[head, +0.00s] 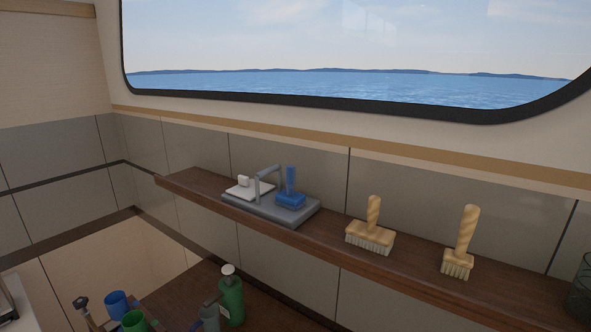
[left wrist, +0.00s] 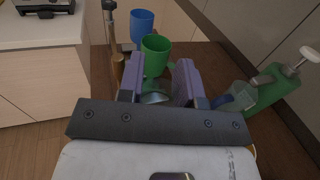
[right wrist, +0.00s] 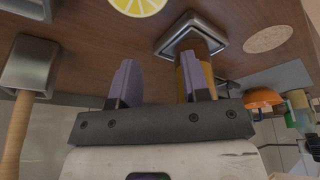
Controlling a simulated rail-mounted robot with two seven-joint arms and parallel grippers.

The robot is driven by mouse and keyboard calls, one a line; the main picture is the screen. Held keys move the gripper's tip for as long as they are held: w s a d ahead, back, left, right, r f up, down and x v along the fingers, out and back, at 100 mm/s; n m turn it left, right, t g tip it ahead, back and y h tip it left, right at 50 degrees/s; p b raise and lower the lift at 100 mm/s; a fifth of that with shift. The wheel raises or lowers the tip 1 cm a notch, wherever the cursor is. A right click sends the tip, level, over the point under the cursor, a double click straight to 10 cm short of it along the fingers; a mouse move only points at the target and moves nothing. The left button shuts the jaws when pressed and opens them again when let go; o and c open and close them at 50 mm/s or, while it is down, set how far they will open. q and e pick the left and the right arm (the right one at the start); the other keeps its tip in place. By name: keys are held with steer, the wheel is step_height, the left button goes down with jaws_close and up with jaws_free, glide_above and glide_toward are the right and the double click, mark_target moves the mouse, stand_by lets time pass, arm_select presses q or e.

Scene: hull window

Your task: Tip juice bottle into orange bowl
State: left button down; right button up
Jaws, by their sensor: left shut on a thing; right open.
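The orange bowl (right wrist: 262,98) shows in the right wrist view, right of my gripper; that picture looks upside down. An amber upright thing (right wrist: 207,72), perhaps the juice bottle, stands behind one finger of my right gripper (right wrist: 158,78), by a square metal piece (right wrist: 192,32). The right gripper is open; I see nothing between its fingers. My left gripper (left wrist: 160,78) is shut on a small pale grey-blue thing (left wrist: 153,98), mostly hidden and not identifiable. A green mug (left wrist: 155,52) shows just beyond its fingertips. Neither gripper nor the bowl is seen in the head view.
A blue cup (head: 115,303) and a green pump bottle (head: 231,298) stand below the shelf (head: 330,240). The shelf holds two wooden brushes (head: 370,232) and a grey tray (head: 250,208). A lemon coaster (right wrist: 138,5) and a round mat (right wrist: 268,40) lie on the wooden top.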

arm_select(q)
steer(key=shift+r, duration=0.2)
steer(key=shift+r+p, duration=1)
steer(key=shift+p, duration=0.45)
steer(key=shift+r, duration=0.2)
steer(key=shift+r+p, duration=0.15)
steer(key=shift+p, duration=0.25)
steer(key=shift+r, duration=0.15)
steer(key=shift+r+p, duration=0.85)
steer(key=shift+p, duration=0.2)
steer(key=shift+r+p, duration=2)
steer(key=shift+p, duration=0.25)
